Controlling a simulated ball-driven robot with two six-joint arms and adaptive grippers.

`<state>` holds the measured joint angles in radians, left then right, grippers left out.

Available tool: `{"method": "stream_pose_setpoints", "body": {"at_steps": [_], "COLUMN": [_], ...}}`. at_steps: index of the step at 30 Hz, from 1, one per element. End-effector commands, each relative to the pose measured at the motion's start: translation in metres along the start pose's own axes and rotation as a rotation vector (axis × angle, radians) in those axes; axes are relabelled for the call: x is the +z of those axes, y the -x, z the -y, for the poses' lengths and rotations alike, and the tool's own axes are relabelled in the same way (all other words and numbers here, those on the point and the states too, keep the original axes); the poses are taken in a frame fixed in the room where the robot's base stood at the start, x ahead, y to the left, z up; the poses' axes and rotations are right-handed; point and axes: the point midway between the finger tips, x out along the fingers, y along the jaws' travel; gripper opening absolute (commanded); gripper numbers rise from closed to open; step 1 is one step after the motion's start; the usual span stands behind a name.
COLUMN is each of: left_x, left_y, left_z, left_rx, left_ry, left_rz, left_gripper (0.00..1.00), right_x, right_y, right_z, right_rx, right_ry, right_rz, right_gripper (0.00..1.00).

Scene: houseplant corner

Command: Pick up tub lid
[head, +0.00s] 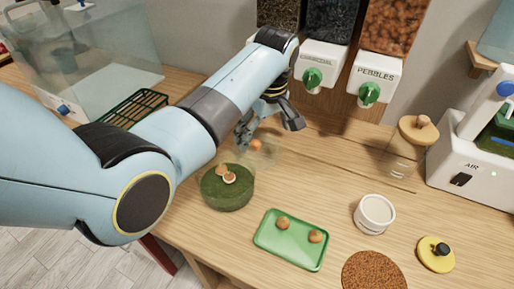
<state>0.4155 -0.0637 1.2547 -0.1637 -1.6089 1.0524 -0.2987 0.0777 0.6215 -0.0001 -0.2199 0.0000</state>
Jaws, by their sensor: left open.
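A clear, shallow round piece (269,155) with a small orange-brown ball or knob (256,145) lies on the wooden table, behind a dark green round tub or block (226,190). It looks like the tub lid, but I cannot tell for certain. My left gripper (266,133) is open above it, fingers pointing down. One finger is close to its left side; I cannot tell whether they touch. My arm hides part of the area behind. A yellow disc with a black knob (432,258), also lid-like, lies at the right front. My right gripper is not in view.
A green tray (291,250) with two brown balls, a white pot (374,214) and a brown round mat (374,272) are in front. A glass jar with a wooden top (418,130) and a white machine (470,165) stand right. Dispensers (375,75) stand behind.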

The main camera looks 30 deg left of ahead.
Motion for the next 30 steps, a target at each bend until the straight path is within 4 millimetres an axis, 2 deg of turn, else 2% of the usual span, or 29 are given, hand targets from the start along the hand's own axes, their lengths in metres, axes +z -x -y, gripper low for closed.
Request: {"method": "stream_pose_setpoints", "body": {"at_steps": [2, 6, 13, 18, 25, 30], "left_x": [0.002, 0.001, 0.001, 0.001, 0.002, 0.002], "left_y": [-0.012, -0.025, -0.025, -0.025, -0.025, -0.026], "left_z": [0.001, 0.001, 0.001, 0.001, 0.001, 0.001], "left_rx": [-0.002, -0.001, 0.001, 0.0, 0.0, -0.001], "left_ry": [-0.001, -0.001, 0.0, 0.0, -0.001, -0.001], "left_rz": [0.0, 0.0, -0.001, 0.0, 0.0, 0.0], "left_gripper": [1.0, 1.0, 0.99, 0.76, 0.46, 0.45], "right_x": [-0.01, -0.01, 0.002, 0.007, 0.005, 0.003], "right_y": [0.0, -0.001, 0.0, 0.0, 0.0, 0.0], "right_z": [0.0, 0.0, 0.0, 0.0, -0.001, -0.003], "right_rx": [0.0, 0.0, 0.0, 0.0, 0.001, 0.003], "right_ry": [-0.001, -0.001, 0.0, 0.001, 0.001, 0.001], "right_rz": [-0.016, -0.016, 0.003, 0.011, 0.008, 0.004], "right_gripper": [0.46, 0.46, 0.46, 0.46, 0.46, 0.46]}}
